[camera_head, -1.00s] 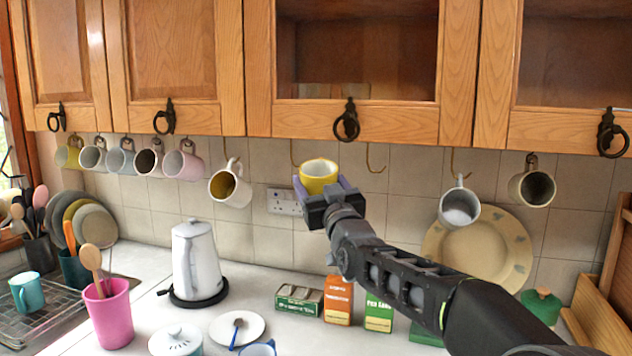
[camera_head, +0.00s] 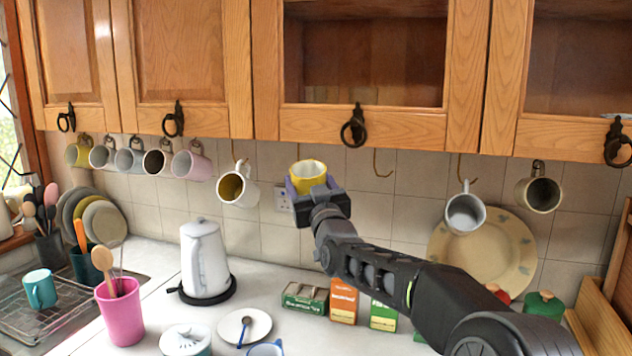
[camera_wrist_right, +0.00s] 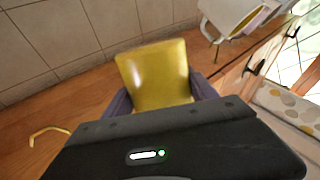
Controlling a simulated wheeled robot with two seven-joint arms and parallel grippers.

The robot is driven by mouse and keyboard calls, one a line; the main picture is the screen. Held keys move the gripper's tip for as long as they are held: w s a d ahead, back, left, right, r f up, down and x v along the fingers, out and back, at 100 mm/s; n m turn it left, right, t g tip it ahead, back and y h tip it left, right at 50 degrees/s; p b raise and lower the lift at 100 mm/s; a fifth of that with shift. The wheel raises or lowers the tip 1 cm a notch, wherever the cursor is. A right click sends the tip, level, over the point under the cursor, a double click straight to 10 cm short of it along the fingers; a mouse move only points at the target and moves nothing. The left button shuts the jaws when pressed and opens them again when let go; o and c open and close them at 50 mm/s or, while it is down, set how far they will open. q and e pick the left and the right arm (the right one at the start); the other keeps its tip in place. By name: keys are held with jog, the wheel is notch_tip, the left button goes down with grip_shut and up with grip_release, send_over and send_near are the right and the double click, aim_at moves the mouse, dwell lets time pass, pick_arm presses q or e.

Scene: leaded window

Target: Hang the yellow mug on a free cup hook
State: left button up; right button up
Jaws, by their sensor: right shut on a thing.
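The yellow mug (camera_head: 308,174) is held up below the cabinets, in front of the tiled wall, its open top upward. My right gripper (camera_head: 314,188) is shut on it, with purple fingers on either side of it; it also fills the middle of the right wrist view (camera_wrist_right: 155,75). Its handle cannot be made out. A bare cup hook (camera_head: 382,163) hangs to the right of the mug; the hook behind the mug is mostly hidden. A hook end (camera_wrist_right: 48,135) shows at lower left in the wrist view. My left gripper is out of view.
A white mug with yellow inside (camera_head: 237,187) hangs close left of the held mug. White (camera_head: 465,212) and grey (camera_head: 540,193) mugs hang right, near a big plate (camera_head: 500,255). Several mugs hang far left. A kettle (camera_head: 203,260) and boxes (camera_head: 343,300) stand below.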

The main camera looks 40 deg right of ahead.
jog(key=shift+w+a+f+b, duration=0.4)
jog(key=shift+w+f+b, duration=0.1)
jog(key=shift+w+b, duration=0.05)
dwell(0.4)
jog(key=o, duration=1.6)
jog(key=shift+c, duration=0.2)
jog(key=shift+o, duration=1.1)
jog(key=shift+f, duration=0.15)
jog(key=b+v, duration=0.3)
jog(key=v, duration=0.4)
jog(key=shift+s+a, duration=0.2)
jog(key=shift+s, duration=0.15)
